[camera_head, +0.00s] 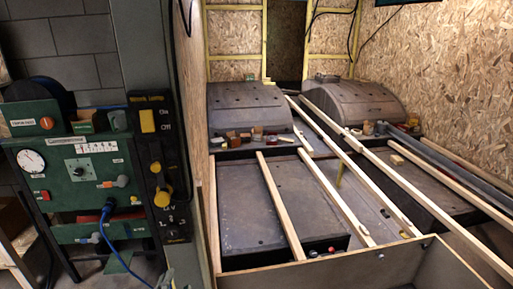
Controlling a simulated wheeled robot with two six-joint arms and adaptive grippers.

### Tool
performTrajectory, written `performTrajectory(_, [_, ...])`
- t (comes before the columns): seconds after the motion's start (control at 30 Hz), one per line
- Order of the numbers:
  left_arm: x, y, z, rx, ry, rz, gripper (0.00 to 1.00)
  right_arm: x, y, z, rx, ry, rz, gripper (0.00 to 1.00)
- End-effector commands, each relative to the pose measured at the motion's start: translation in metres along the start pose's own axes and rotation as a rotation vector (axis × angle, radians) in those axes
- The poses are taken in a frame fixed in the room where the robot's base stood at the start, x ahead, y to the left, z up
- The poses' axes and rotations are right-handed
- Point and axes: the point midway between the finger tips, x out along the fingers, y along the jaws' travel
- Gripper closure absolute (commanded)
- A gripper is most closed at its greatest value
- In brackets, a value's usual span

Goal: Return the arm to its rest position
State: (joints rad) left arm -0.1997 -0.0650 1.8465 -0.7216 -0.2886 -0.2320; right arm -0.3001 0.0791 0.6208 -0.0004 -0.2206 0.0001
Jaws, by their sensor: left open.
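My left gripper (167,276) shows only as a small part low at the bottom edge, in front of the grey post. Its fingers are hard to make out; it is open, and I see nothing held in it. Most of the left arm is out of view. My right gripper is not in view. The left gripper is apart from the wheel arches and the timber.
A green compressor panel (80,165) with a blue hose stands at left, beside a black switch panel (160,165). Two grey wheel arches (248,100) (352,98) stand at the back. Long timber battens (375,165) lie across the dark floor boxes (240,220).

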Motion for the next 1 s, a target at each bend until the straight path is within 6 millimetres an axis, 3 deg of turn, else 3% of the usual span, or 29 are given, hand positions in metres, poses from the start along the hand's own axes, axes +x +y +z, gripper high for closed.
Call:
performTrajectory(0.07, [-0.001,0.051,0.035,-0.090,-0.070,0.120,0.52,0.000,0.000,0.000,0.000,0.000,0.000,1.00])
performTrajectory(0.17, [-0.020,0.125,0.093,-0.227,-0.204,0.284,0.52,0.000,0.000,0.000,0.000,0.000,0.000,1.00])
performTrajectory(0.3, [-0.079,0.211,0.180,-0.388,-0.445,0.463,0.52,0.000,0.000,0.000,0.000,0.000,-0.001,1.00])
performTrajectory(0.43, [-0.159,0.266,0.257,-0.505,-0.703,0.573,0.52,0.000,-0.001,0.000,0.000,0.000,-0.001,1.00])
performTrajectory(0.5, [-0.208,0.285,0.295,-0.546,-0.844,0.610,0.52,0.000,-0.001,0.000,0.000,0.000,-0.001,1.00])
performTrajectory(0.6, [-0.271,0.297,0.335,-0.574,-1.010,0.640,0.52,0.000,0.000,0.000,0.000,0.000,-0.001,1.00])
performTrajectory(0.7, [-0.313,0.297,0.361,-0.565,-1.112,0.657,0.52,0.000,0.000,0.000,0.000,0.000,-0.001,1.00])
performTrajectory(0.8, [-0.331,0.293,0.373,-0.543,-1.147,0.664,0.52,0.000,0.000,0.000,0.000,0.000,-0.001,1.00])
performTrajectory(1.0, [-0.332,0.292,0.374,-0.541,-1.148,0.664,0.52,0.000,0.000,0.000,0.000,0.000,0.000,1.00])
